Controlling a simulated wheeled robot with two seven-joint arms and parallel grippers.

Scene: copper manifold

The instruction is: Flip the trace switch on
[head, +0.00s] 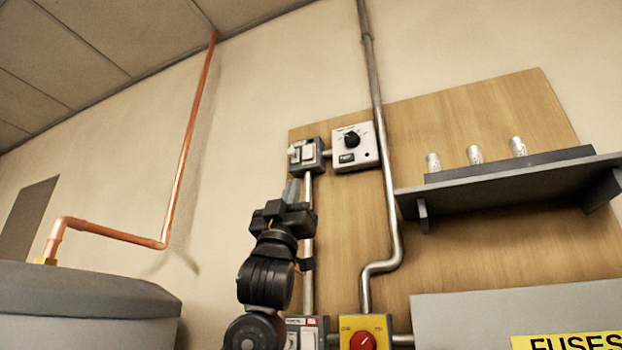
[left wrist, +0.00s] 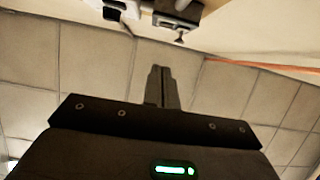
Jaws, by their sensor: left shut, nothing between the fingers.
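A small grey switch box (head: 309,154) with a white face is mounted at the upper left of the wooden board. A short pale lever (head: 292,151) sticks out at its left side. I cannot read a label on it. My left gripper (head: 291,191) is just below this box, fingers pointing up, shut and empty. In the left wrist view the shut fingers (left wrist: 160,87) point toward a box with a small protruding lever (left wrist: 180,37), with a visible gap between. A second switch box (head: 307,333) sits low behind my left arm, partly hidden. My right gripper is not in view.
A white control box (head: 354,147) with a black knob adjoins the upper switch box. A metal conduit (head: 379,160) runs beside it. A shelf (head: 510,180) holds three small cylinders. A yellow box with a red knob (head: 362,341) is below. A copper pipe (head: 184,150) runs up the left wall.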

